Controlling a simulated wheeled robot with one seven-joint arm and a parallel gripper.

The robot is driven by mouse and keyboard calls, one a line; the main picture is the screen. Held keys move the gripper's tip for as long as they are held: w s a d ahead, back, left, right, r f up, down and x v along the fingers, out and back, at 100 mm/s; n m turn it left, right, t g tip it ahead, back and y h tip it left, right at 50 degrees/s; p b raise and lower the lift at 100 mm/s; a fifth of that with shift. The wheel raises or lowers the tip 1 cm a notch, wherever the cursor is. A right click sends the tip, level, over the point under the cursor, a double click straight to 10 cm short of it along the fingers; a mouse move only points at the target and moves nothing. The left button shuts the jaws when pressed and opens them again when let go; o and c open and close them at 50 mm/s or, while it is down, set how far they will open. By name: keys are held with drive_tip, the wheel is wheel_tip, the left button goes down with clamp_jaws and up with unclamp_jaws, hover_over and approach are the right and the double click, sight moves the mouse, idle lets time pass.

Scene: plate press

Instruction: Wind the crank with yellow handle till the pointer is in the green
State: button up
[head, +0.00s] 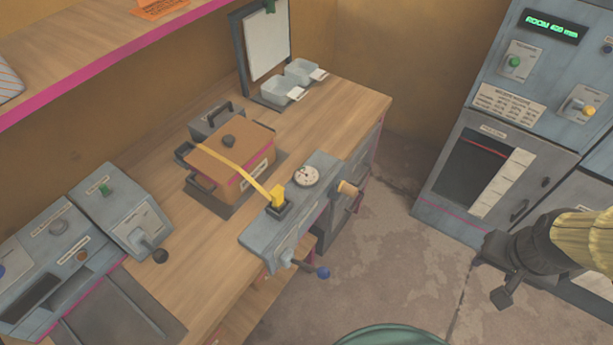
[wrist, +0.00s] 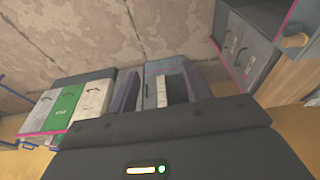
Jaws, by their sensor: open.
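The crank with a tan-yellow handle (head: 347,188) sticks out from the front side of a grey bench unit (head: 262,238). What looks like the same handle (wrist: 295,40) shows at the upper right of the wrist view. A small round white dial (head: 306,175) sits on top of the unit. It has some green on its face, but its pointer is too small to read. My gripper (head: 494,272) is open and empty, well to the right of the crank and over the floor. It also shows at the bottom of the wrist view.
A second crank with a blue knob (head: 322,271) juts from the same unit. A lever with a black knob (head: 160,256) is further left. A strapped box (head: 228,160) sits behind the unit. A grey cabinet (head: 440,185) stands at the right. Floor between bench and cabinet is clear.

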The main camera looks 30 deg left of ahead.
drive_tip(key=w+a+f+n+t+y+b, duration=0.25)
drive_tip(key=w+f+b, duration=0.25)
drive_tip(key=w, duration=0.5)
drive_tip(key=w+a+f+n+t+y+b, duration=0.2)
drive_tip(key=w+a+f+n+t+b, duration=0.25)
drive_tip(key=w, duration=0.45)
drive_tip(key=w+a+f+n+g+y+b, duration=0.1)
drive_tip(key=a+f+n+g+y+b, duration=0.1)
drive_tip(key=a+f+y+b, duration=0.35)
drive_tip(key=s+a+f+n+g+y+b, duration=0.3)
drive_tip(key=s+a+n+g+y, duration=0.1)
drive_tip(key=s+a+g+y, duration=0.2)
drive_tip(key=shift+s+a+f+g+y, duration=0.45)
drive_tip(key=shift+a+y, duration=0.3)
drive_tip(key=shift+y, duration=0.25)
drive_tip(key=shift+a+r, duration=0.1)
